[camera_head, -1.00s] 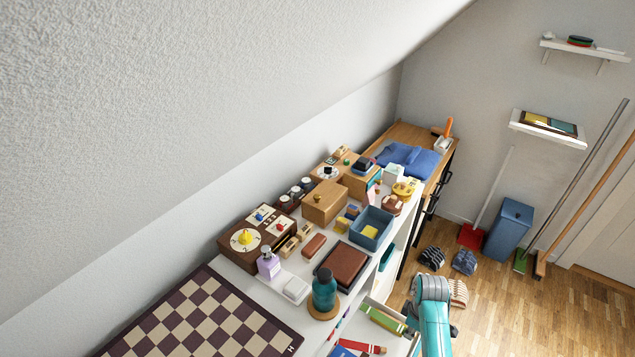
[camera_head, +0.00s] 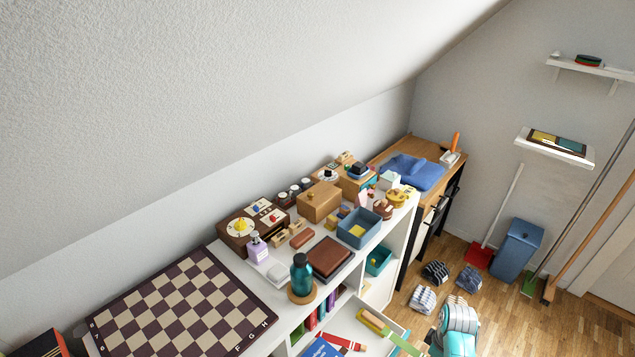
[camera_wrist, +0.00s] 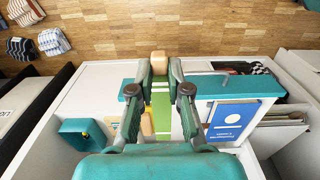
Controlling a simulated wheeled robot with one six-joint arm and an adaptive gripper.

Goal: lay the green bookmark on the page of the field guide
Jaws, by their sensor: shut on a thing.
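The green bookmark (camera_wrist: 162,112) is a long green strip with a pale stripe and a tan block (camera_wrist: 159,62) at its far end. My gripper (camera_wrist: 160,77) is shut on it by the block end, over the open drawer (camera_head: 383,309). In the head view a green strip (camera_head: 403,344) shows beside my arm at the bottom; the fingertips are not clear there. An open book-like thing with yellow and teal panels (camera_head: 557,143) lies on the lower wall shelf; it may be the field guide, but I cannot read it.
The drawer holds a blue book (camera_head: 321,348), a red item (camera_head: 346,341) and a yellow-green item (camera_head: 374,320). The shelf top is crowded, with a teal bottle (camera_head: 302,275) near its front edge. A blue bin (camera_head: 515,250) and long-handled tools stand by the wall. Some floor is clear.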

